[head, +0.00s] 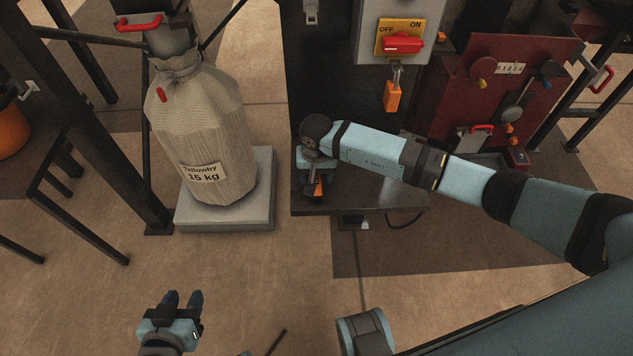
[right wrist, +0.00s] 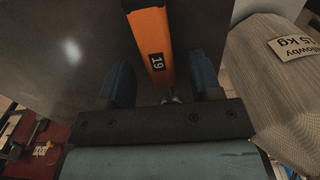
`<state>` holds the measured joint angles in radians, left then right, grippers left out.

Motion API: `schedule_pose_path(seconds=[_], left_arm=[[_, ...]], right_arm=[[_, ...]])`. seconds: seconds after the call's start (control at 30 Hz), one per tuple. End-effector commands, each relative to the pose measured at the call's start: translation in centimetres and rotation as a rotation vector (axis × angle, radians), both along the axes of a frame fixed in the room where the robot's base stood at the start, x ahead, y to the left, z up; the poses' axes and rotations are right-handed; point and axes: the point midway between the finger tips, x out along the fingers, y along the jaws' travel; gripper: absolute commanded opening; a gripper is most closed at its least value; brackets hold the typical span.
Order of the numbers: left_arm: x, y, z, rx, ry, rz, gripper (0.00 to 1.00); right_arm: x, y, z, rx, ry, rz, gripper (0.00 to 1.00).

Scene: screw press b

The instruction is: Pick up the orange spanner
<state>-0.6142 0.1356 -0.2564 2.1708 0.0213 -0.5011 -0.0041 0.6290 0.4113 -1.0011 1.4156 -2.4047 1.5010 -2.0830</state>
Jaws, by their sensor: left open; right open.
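The orange spanner (right wrist: 150,38), marked 19, shows in the right wrist view between the two blue fingers of my right gripper (right wrist: 163,80). Its metal end is near the palm, partly hidden. The fingers are open, with gaps on both sides of the spanner. In the head view my right gripper (head: 313,184) is over the dark bench plate (head: 375,197), and a small orange part of the spanner (head: 318,188) shows by it. My left gripper (head: 183,300) is open and empty over the floor at lower left.
A sack (head: 205,130) labelled 15 kg stands on a pale block (head: 225,215) left of the plate. A switch box with a red handle (head: 403,43) and a hanging orange padlock (head: 392,97) are behind. A dark red machine (head: 505,70) stands right.

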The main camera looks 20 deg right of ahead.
Motion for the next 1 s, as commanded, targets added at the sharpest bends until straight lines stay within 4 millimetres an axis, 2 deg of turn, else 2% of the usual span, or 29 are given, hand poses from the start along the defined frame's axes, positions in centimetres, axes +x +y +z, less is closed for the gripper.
schedule_pose_path(seconds=[0.1,0.3,0.5,0.57,0.87,1.0], left_arm=[[0.0,-0.1,0.0,-0.003,-0.002,-0.001,0.43],[0.0,-0.1,0.2,-0.003,-0.004,-0.001,0.43],[0.0,-0.1,0.2,-0.003,-0.004,-0.001,0.43],[0.0,-0.1,0.2,-0.003,-0.004,-0.001,0.43],[0.0,-0.1,0.2,-0.002,-0.005,-0.001,0.43],[0.0,0.0,0.4,-0.002,-0.005,-0.001,0.43]], right_arm=[[0.0,0.0,-1.2,0.0,0.0,-0.001,0.58],[0.0,0.0,-1.2,0.0,-0.001,0.0,0.58],[0.0,0.0,-1.1,0.0,-0.001,0.0,0.13],[0.0,0.0,-1.1,0.0,-0.001,0.0,0.0],[0.1,0.0,-0.9,-0.001,-0.002,0.0,0.0],[0.1,0.0,0.1,0.0,-0.004,0.001,0.0]])
